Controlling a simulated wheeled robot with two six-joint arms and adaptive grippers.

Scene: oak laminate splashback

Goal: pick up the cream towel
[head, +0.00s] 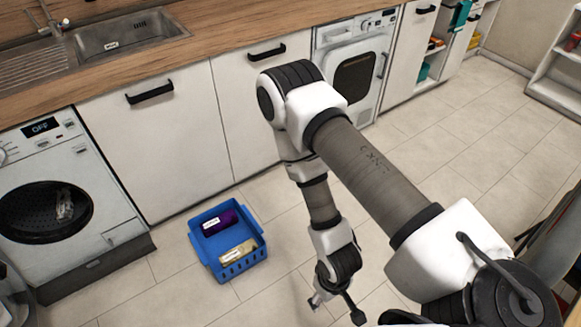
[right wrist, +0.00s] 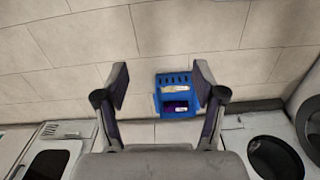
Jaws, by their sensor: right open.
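The cream towel (head: 238,252) lies rolled in the front part of a blue basket (head: 243,267) on the floor. A purple towel (head: 219,223) lies behind it in the same basket. In the right wrist view the cream towel (right wrist: 178,89) and purple towel (right wrist: 176,106) show inside the blue basket (right wrist: 174,78), beyond and between the fingers, nearer the right finger. My right gripper (head: 336,309) is open and empty, to the right of the basket in the head view and apart from it. It also shows open in the right wrist view (right wrist: 160,76). My left gripper is not in view.
A washing machine (head: 45,190) reading OFF stands left of the basket. White cabinets (head: 155,140) and a second front-loading machine (head: 354,70) line the wall under a wooden counter (head: 225,30) with a sink (head: 115,36). The tiled floor around the basket is clear.

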